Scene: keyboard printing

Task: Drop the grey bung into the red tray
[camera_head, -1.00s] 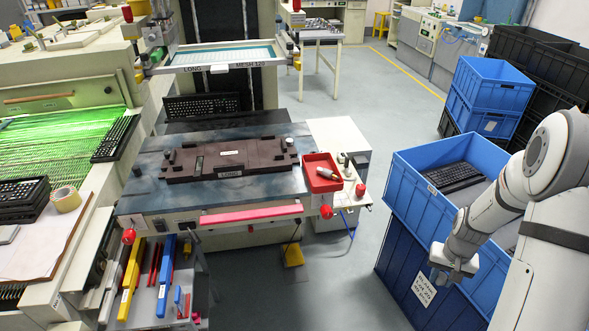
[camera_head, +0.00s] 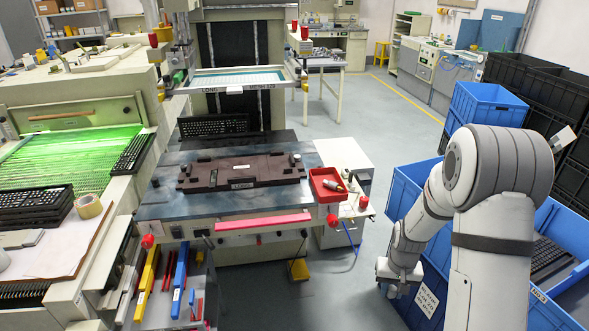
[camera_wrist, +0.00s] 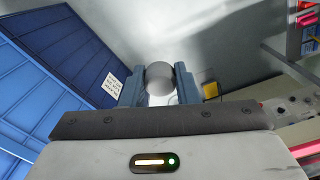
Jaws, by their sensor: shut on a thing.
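The grey bung (camera_wrist: 159,77) is a round grey piece between the two blue-grey fingers of my gripper (camera_wrist: 158,84) in the wrist view. My gripper is shut on it. In the head view my gripper (camera_head: 392,292) hangs low beside the blue crates, right of the press table; the bung cannot be made out there.
A dark brown fixture (camera_head: 215,175) fills the middle of the table. A red knob (camera_head: 332,220) sticks out below the tray. Blue crates (camera_head: 405,185) stand to the right. A yellow pedal (camera_wrist: 210,90) is on the floor. Open grey floor lies between table and crates.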

